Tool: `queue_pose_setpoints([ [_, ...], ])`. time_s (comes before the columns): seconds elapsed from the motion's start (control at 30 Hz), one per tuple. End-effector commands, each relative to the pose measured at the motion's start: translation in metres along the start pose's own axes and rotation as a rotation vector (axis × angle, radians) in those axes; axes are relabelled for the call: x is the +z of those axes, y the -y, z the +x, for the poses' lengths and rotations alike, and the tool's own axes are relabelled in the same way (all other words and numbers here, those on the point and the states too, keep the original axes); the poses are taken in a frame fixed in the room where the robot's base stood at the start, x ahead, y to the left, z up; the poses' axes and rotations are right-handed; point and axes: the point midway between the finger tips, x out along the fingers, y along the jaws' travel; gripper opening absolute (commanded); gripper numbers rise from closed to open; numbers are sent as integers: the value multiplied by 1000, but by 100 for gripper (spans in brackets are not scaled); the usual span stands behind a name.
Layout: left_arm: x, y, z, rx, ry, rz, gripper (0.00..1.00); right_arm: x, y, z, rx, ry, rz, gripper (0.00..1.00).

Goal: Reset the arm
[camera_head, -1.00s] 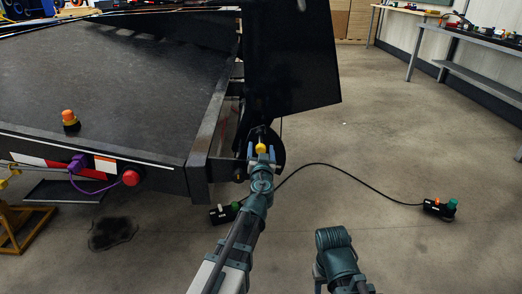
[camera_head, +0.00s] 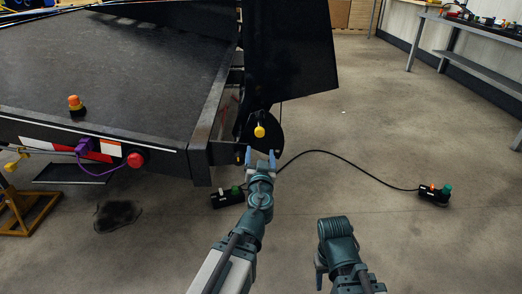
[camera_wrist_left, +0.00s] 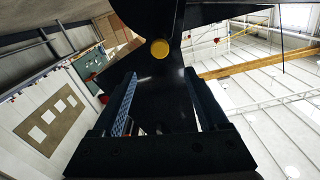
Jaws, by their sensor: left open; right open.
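My left gripper (camera_head: 262,158) is open and empty, just below and apart from a yellow knob (camera_head: 259,131) on the black rear end of the trailer (camera_head: 214,118). In the left wrist view the two fingers of my left gripper (camera_wrist_left: 160,105) stand wide apart, with the yellow knob (camera_wrist_left: 159,49) beyond them. My right arm (camera_head: 338,245) is at the bottom centre-right; its gripper fingers point away and are mostly hidden.
A black box with buttons (camera_head: 228,197) lies on the floor left of my left arm. A cable runs to another box (camera_head: 434,195) at the right. A red round knob (camera_head: 135,160) and purple plug (camera_head: 85,146) sit on the trailer's rear edge. Floor at right is mostly clear.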

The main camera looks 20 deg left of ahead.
Motion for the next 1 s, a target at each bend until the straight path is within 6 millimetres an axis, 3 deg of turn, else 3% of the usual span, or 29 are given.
queue_pose_setpoints([
  [0.37, -1, 0, -1, -3, 3, 0, 76, 0, 0, -1, 0, 0, 0, 50],
  [0.57, -2, 13, -11, -108, 134, 6, 76, 1, -3, -28, 0, 1, -2, 50],
  [0.67, 14, 17, -29, -171, 328, 37, 76, 2, -5, -50, 1, 1, -4, 50],
  [0.77, 39, 8, -60, -167, 577, 92, 76, 4, -7, -71, 1, 2, -7, 50],
  [0.9, 67, -19, -119, -40, 923, 194, 76, 5, -10, -95, 2, 3, -9, 50],
  [1.0, 77, -40, -162, 98, 1119, 265, 76, 6, -11, -107, 2, 3, -11, 50],
])
